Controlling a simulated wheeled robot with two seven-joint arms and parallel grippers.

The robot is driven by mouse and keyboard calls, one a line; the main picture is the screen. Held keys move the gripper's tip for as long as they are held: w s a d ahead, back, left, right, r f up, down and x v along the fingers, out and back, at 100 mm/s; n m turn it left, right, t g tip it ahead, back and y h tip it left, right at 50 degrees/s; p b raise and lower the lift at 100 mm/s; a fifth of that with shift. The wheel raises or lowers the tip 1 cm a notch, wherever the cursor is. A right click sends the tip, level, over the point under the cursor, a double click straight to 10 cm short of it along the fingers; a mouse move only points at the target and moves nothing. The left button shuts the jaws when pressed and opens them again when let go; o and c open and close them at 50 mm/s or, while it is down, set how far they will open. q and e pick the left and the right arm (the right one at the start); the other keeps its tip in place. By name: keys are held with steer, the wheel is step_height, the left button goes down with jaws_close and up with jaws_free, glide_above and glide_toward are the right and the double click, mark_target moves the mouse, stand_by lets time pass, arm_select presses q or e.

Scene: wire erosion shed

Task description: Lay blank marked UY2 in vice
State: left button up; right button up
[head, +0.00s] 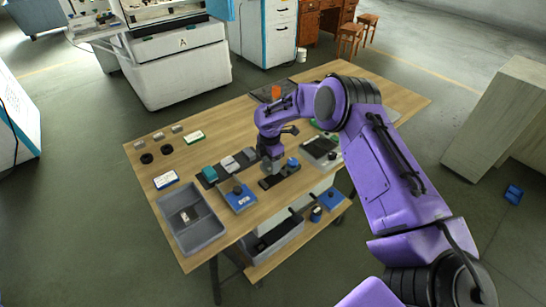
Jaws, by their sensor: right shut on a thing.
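My right gripper (271,168) points down over the middle of the wooden table. It is shut on a small greyish piece, mostly hidden by the fingers; no marking on it can be read. Directly below is a low dark fixture (267,184) with a blue knob (293,162) at its right end, which may be the vice. I cannot tell whether the held piece touches it. A grey tray (207,230) at the table's front left holds a small piece (185,215) with a pale face, too small to read. My left gripper is not in view.
A blue block with a dark knob (239,197) and a teal box (209,173) stand left of the gripper. A grey fixture (320,152) stands to the right. Black rings (147,158) and small grey blocks (158,136) lie at the far left. The table's right end is fairly clear.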

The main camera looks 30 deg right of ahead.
mark_target(274, 178)
steer(key=shift+d+f+n, duration=0.2)
steer(key=shift+d+n, duration=0.4)
steer(key=shift+d, duration=0.05)
steer(key=shift+a+f+b, duration=0.1)
steer(key=shift+f+b, duration=1.5)
steer(key=shift+f, duration=0.5)
steer(key=shift+f+b, duration=0.7)
steer(key=shift+f, duration=0.05)
steer(key=o, duration=1.8)
steer(key=shift+s, duration=0.1)
steer(key=shift+r, duration=0.1)
steer(key=shift+r+p, duration=2.65)
steer(key=shift+r, duration=0.8)
